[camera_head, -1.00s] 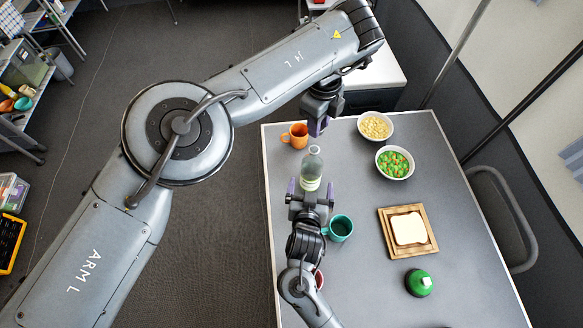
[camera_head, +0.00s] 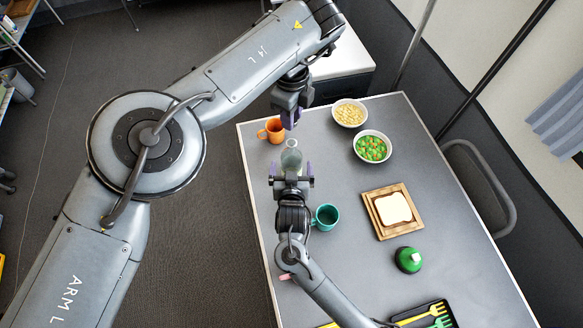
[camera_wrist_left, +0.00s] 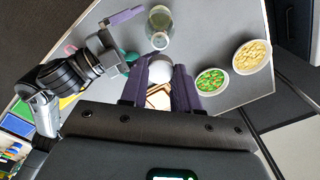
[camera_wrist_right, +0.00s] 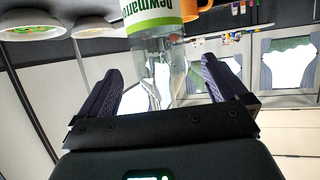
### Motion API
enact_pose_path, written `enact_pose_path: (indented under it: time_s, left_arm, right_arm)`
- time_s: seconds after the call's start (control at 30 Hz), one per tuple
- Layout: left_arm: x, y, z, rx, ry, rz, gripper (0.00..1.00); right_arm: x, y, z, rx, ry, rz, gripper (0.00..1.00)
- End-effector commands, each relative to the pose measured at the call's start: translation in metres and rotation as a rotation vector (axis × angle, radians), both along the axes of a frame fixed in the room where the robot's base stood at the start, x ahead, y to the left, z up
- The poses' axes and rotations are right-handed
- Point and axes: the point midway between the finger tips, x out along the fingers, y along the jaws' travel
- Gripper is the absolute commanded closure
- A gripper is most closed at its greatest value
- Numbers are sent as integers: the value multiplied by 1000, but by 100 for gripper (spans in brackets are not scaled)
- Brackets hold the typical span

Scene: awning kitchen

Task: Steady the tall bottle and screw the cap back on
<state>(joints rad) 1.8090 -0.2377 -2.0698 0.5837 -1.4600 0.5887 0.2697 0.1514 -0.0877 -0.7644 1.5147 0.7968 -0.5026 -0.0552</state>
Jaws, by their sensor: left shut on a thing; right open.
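The tall clear bottle (camera_head: 291,157) stands upright and open on the grey table near its left edge. Its green-and-white label (camera_wrist_right: 150,14) shows in the right wrist view. My left gripper (camera_head: 290,121) points down beyond the bottle's mouth in the head view. In the left wrist view it is shut on a round white cap (camera_wrist_left: 160,64), apart from the bottle (camera_wrist_left: 159,22). The cap is hidden in the head view.
An orange mug (camera_head: 272,131) stands close behind the bottle and a teal mug (camera_head: 326,217) to the right of my right arm.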

Motion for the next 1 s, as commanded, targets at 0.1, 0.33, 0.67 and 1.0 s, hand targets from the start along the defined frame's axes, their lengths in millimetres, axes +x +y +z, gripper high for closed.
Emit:
enact_pose_path:
  time_s: [0.1,0.33,0.67,1.0]
  left_arm:
    - [0,0,0,0,0,0,97]
    - [0,0,0,0,0,0,97]
    - [0,0,0,0,0,0,97]
    - [0,0,0,0,0,0,97]
  right_arm:
    - [20,0,-7,-4,-2,-1,1]
    - [47,0,-19,-1,0,-1,1]
    - [60,0,-25,1,1,1,1]
    - [60,0,-25,1,1,1,13]
